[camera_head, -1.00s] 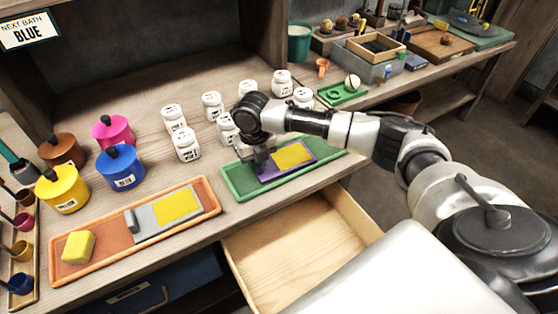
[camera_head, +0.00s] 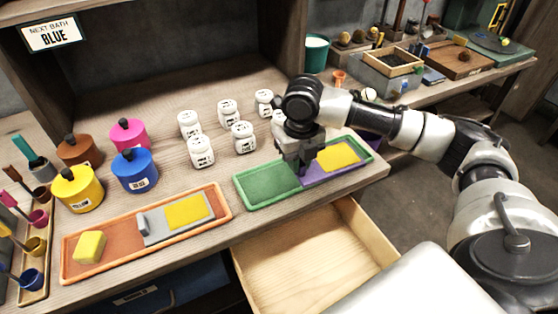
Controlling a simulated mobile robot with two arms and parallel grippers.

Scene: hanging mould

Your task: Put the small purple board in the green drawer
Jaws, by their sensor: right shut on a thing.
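The small purple board (camera_head: 345,173) carries a yellow patch and is at the right part of the green tray (camera_head: 268,187) on the bench. My right gripper (camera_head: 303,168) is shut on the board's left end. Whether the board touches the tray floor or is slightly raised I cannot tell. An open drawer (camera_head: 315,255) with a bare wood inside juts out below the bench edge; no green front shows on it. My left gripper is not in view.
An orange tray (camera_head: 100,240) with a yellow sponge (camera_head: 89,246) and a grey board (camera_head: 158,231) lies to the left. Several white jars (camera_head: 201,151) stand behind the green tray. Coloured pots (camera_head: 134,170) stand at the left. The open drawer looks empty.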

